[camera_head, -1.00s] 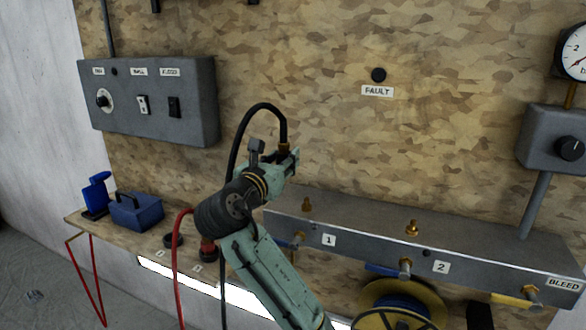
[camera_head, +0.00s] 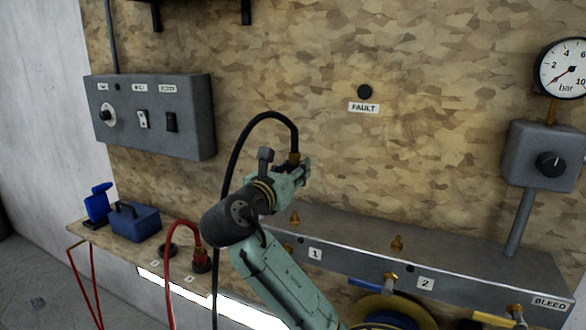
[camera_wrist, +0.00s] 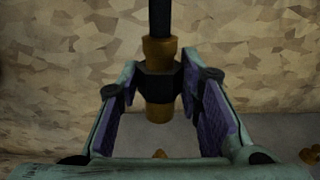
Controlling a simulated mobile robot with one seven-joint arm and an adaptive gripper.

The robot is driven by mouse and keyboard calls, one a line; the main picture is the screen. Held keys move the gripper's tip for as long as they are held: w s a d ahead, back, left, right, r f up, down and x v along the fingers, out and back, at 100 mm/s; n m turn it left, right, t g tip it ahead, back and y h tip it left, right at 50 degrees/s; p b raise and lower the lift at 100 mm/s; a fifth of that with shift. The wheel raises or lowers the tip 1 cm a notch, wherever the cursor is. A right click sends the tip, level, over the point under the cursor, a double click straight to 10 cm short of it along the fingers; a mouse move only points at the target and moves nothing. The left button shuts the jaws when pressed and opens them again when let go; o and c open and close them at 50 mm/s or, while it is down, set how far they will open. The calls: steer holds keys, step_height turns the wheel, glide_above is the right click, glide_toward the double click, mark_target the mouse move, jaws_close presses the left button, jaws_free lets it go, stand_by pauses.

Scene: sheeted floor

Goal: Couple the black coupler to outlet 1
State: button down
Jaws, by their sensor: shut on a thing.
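The black coupler (camera_wrist: 158,82) has brass ends and a dark middle collar, with a black hose rising from its top. In the wrist view it hangs upright between the fingers of my gripper (camera_wrist: 160,95), which is shut on it. In the head view my gripper (camera_head: 298,172) holds it above the grey manifold, the coupler's brass top (camera_head: 293,158) showing and its lower part hidden. Outlet 1 (camera_head: 295,217) is a brass nipple on the manifold top, behind the label 1, below the gripper. In the wrist view a brass tip (camera_wrist: 159,153) shows below the coupler, apart from it.
Outlet 2 (camera_head: 397,243) stands to the right on the manifold (camera_head: 460,268); valve handles stick out in front. A red hose coupler (camera_head: 200,258) and a blue box (camera_head: 133,220) are on the shelf at left. A gauge (camera_head: 563,68) hangs at right.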

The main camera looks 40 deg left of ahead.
steer(key=shift+f+b, duration=1.75)
steer(key=shift+f, duration=1.1)
steer(key=shift+f+b, duration=0.5)
steer(key=shift+f, duration=1.05)
steer(key=c, duration=1.1)
jaws_free()
steer(key=shift+o, duration=0.2)
steer(key=v, duration=1.2)
